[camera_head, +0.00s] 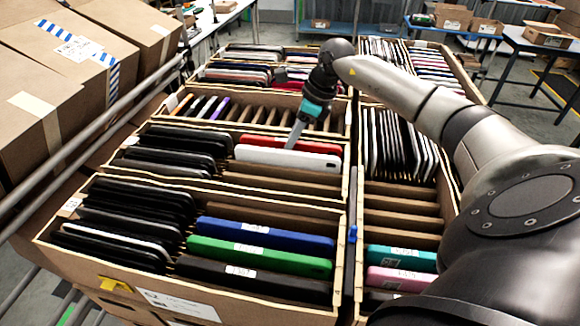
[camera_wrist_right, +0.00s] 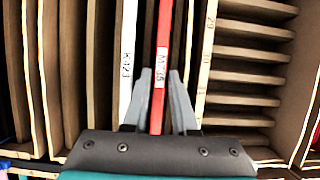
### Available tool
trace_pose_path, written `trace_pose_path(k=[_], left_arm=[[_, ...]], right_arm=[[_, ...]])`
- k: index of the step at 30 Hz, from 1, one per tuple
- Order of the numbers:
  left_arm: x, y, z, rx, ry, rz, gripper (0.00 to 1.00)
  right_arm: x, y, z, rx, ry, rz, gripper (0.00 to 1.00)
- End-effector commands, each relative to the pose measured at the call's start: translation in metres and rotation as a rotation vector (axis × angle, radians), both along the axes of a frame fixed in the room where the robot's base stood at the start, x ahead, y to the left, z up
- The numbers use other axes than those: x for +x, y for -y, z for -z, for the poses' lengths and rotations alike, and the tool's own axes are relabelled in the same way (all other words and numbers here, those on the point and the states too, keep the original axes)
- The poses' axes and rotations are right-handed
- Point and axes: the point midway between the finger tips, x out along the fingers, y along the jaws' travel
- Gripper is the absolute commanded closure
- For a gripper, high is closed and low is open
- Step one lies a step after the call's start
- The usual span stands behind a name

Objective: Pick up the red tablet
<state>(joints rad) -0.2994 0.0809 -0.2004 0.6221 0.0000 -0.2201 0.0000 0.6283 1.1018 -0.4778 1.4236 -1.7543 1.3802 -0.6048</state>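The red tablet (camera_head: 302,144) stands on edge in a slot of the middle carton, just behind a white tablet (camera_head: 288,157) in the head view. In the right wrist view the red tablet (camera_wrist_right: 163,60), with a white label, runs between the two fingers of my right gripper (camera_wrist_right: 161,88). The gripper points down at the tablet's top edge in the head view (camera_head: 294,140). The fingers are close to both faces; whether they press on it I cannot tell. The tablet's lower part is hidden in the carton. My left gripper is not in view.
The white tablet (camera_wrist_right: 129,60) stands close beside the left finger in the right wrist view. Thin slot dividers (camera_wrist_right: 250,52) lie to the right. Blue (camera_head: 265,236) and green (camera_head: 260,257) tablets sit in the front carton. Closed brown boxes (camera_head: 40,105) stand at left.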

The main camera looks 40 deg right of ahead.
Motion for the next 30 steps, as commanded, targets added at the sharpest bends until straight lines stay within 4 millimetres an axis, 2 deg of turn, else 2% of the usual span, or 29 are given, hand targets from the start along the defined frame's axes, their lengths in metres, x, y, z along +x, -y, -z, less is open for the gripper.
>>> trace_pose_path(k=[1,6,23,30], left_arm=[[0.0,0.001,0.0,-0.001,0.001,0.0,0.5],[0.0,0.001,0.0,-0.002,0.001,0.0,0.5],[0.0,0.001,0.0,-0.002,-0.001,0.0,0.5],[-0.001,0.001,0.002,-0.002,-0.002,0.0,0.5]], right_arm=[[0.0,0.0,0.0,0.0,0.0,0.0,0.81],[0.0,0.0,-0.001,0.0,0.0,0.0,1.0],[0.001,0.0,-0.004,0.001,0.006,0.0,1.0],[0.002,0.0,-0.024,0.001,0.008,0.0,1.0]])
